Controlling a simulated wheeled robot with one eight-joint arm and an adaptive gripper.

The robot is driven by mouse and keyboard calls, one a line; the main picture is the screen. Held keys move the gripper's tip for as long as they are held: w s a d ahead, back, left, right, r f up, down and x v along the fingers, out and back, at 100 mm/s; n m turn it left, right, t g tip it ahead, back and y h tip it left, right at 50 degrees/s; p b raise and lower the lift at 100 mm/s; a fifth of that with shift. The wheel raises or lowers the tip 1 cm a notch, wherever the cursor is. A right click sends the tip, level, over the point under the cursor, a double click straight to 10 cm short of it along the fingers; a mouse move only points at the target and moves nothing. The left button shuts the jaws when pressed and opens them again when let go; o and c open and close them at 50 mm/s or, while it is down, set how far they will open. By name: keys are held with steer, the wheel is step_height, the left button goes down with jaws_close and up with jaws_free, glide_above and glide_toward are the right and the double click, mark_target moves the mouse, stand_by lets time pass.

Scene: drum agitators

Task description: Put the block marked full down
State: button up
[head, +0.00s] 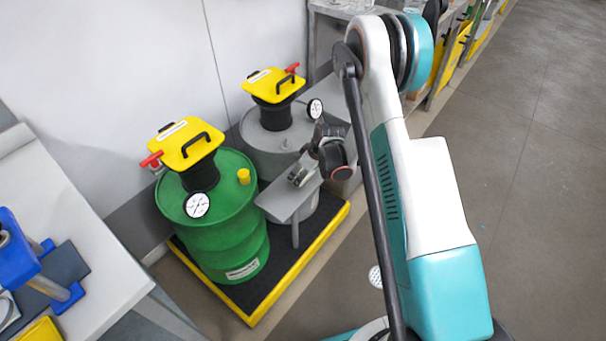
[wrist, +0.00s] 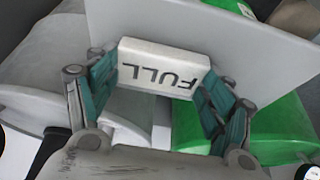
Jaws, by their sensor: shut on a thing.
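A white block (wrist: 160,68) marked FULL sits between the teal-padded fingers of my gripper (wrist: 160,82) in the wrist view. Its lettering reads upside down there. My gripper also shows in the head view (head: 300,176), close over a small grey plate (head: 279,205) on a post between the two drums. The block cannot be made out in the head view. In the wrist view the plate (wrist: 265,50) lies behind the block; I cannot tell whether they touch.
A green drum (head: 215,235) and a grey drum (head: 262,140), each with a yellow-topped agitator and a gauge, stand on a black pallet with yellow edges (head: 290,277). A white table (head: 75,215) with blue equipment is at left. Open floor (head: 530,200) lies at right.

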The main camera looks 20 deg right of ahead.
steer(key=o, duration=1.1)
steer(key=shift+c, duration=0.2)
steer(key=shift+r, duration=0.15)
